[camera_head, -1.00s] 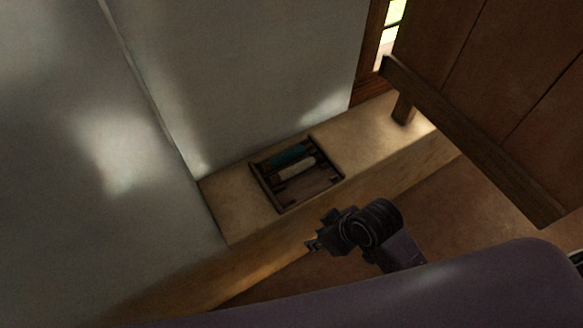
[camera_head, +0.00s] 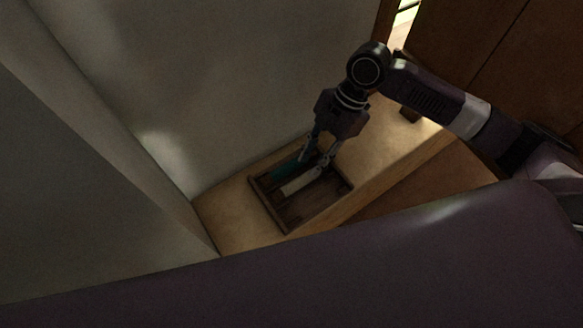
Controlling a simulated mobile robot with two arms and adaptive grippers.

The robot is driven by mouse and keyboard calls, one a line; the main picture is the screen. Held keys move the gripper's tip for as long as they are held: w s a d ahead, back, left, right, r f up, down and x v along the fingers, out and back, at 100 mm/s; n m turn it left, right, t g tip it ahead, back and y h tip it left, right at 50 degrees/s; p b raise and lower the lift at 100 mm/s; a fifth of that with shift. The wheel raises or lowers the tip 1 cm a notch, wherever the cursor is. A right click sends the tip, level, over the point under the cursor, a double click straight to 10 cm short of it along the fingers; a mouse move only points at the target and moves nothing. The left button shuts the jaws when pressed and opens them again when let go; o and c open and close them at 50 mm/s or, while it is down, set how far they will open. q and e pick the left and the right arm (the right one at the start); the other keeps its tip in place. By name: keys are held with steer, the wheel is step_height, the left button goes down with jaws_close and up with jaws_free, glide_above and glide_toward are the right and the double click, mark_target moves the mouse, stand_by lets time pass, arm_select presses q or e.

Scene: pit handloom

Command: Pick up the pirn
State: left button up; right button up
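Two pirns lie side by side in a shallow wooden tray (camera_head: 262,205) on the ledge. One is teal (camera_head: 284,169) and lies nearer the wall. The other is whitish (camera_head: 296,184) and lies in front of it. My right gripper (camera_head: 314,165) points down over the right end of the pirns with its two fingers apart. Its fingers partly hide the right ends of the pirns. I cannot tell whether the fingertips touch either one. My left gripper is not in view.
The pale ledge (camera_head: 228,223) runs along the wall, with free room left and right of the tray. A grey wall (camera_head: 230,80) rises close behind it. Brown wooden panels (camera_head: 510,60) stand at the upper right.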

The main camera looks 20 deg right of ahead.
mark_target(302, 179)
steer(key=shift+w+d+r, duration=0.2)
steer(key=shift+d, duration=0.05)
steer(key=x, duration=0.3)
steer(key=shift+s+a+f+p, duration=0.1)
steer(key=shift+s+p, duration=0.1)
steer(key=shift+p, duration=0.15)
steer(key=x, duration=0.3)
steer(key=shift+s+a+f+p, duration=0.1)
steer(key=shift+f+p, duration=0.15)
steer(key=shift+p, duration=0.05)
steer(key=shift+a+f, duration=0.1)
steer(key=shift+f, duration=0.1)
steer(key=c, duration=0.6)
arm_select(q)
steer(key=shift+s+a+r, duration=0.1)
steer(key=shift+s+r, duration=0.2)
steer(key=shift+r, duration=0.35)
arm_select(e)
jaws_close()
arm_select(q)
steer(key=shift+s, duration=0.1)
